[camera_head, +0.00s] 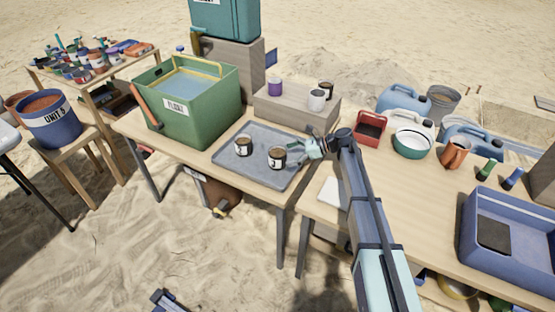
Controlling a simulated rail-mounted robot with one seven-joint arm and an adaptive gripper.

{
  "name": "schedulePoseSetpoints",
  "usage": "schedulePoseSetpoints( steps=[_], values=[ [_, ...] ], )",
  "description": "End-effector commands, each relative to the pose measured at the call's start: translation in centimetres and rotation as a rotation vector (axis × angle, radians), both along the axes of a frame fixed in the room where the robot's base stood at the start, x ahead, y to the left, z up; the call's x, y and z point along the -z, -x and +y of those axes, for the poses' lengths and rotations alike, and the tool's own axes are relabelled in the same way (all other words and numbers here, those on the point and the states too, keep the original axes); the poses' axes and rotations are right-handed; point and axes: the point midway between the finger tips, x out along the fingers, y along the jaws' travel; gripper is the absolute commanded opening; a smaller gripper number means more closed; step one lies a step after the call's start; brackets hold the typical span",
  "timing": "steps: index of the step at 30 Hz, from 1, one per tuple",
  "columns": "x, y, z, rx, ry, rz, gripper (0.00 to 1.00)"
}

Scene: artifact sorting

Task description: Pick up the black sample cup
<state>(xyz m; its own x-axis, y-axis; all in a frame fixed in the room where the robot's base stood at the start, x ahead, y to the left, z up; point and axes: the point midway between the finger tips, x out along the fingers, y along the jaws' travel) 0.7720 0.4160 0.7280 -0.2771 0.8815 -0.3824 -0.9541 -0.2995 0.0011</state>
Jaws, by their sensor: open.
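Two black cups with pale labels stand upright on the grey tray (261,136): one to the left (243,146) and one to the right (277,158). Another dark cup (326,90) stands on the wooden block behind, partly hidden by a white cup. I cannot tell which of these the task means by the black sample cup. My gripper (308,151) is open over the right edge of the tray, just right of the right-hand black cup. It looks empty and apart from that cup.
The wooden block (283,113) also carries a purple cup (275,87) and the white cup (317,100). A green bin (187,113) labelled FLOAT stands left of the tray. A red container (369,129) and green-white bowl (411,144) lie right of my wrist.

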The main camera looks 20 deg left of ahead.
Motion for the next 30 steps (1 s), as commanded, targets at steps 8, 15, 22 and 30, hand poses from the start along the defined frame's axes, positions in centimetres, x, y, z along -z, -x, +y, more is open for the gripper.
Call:
schedulePoseSetpoints(
  steps=[8, 15, 22, 30],
  values=[
    [0.9, 0.6, 2.2, 0.000, 0.000, -0.001, 0.99],
    [1.5, 1.1, 3.7, -0.002, 0.001, 0.000, 0.99],
    [2.6, 1.8, 6.4, -0.001, 0.001, -0.001, 0.99],
    [2.9, 1.9, 6.8, 0.000, 0.001, -0.001, 0.99]
  ],
)
